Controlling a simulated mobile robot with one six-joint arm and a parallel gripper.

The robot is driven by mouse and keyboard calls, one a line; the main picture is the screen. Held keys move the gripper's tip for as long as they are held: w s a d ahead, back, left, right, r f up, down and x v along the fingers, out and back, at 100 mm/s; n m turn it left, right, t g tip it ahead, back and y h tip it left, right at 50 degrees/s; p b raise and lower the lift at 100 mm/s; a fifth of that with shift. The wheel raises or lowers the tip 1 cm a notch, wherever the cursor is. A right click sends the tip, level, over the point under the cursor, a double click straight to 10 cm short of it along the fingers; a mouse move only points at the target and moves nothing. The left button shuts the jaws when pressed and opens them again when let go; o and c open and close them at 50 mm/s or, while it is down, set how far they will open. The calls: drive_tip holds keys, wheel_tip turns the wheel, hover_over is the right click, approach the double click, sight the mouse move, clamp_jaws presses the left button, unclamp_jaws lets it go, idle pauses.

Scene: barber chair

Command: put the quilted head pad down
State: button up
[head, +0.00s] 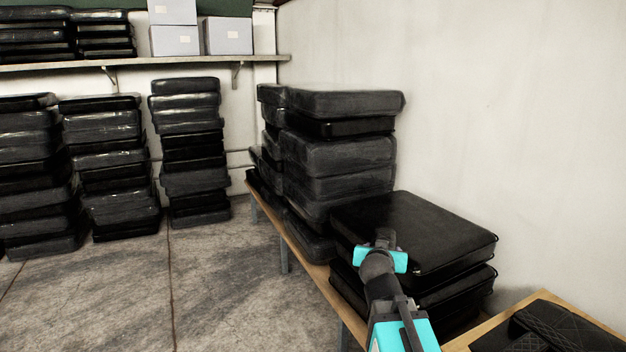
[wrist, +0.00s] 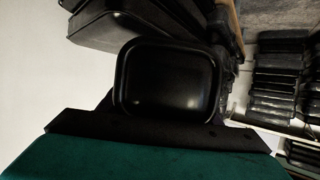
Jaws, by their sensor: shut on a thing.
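My gripper (head: 384,246) is shut on the quilted head pad, in front of a stack of black cushions. In the wrist view the pad (wrist: 168,78) is a black, rounded rectangle with a raised rim, just beyond the dark edge of my gripper. No quilting shows on the side facing that camera. In the head view the pad is mostly lost against my gripper and the black cushions. I cannot tell whether it touches the cushion behind it.
Black cushions (head: 420,228) are stacked on a wooden bench (head: 318,275) along the right wall, with a taller stack (head: 340,155) behind. A wood-edged surface (head: 480,338) at bottom right holds black quilted pieces (head: 560,328). More stacks stand at left; the concrete floor (head: 215,285) is clear.

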sight(372, 245)
drive_tip(key=shift+w+a+r+n+y, duration=0.2)
drive_tip(key=shift+a+r+n+y, duration=0.3)
drive_tip(key=shift+a+r+y, duration=0.1)
drive_tip(key=shift+w+a+r+n+y, duration=0.2)
drive_tip(key=shift+a+r+n+y, duration=0.3)
drive_tip(key=shift+y, duration=0.1)
drive_tip(key=shift+w+a+r+n+t+y, duration=0.2)
drive_tip(key=shift+r+n+y, duration=0.1)
drive_tip(key=shift+r+y, duration=0.1)
drive_tip(key=shift+w+a+r+n+t+y, duration=0.1)
drive_tip(key=shift+w+a+r+n+y, duration=0.05)
drive_tip(key=shift+r+n+y, duration=0.2)
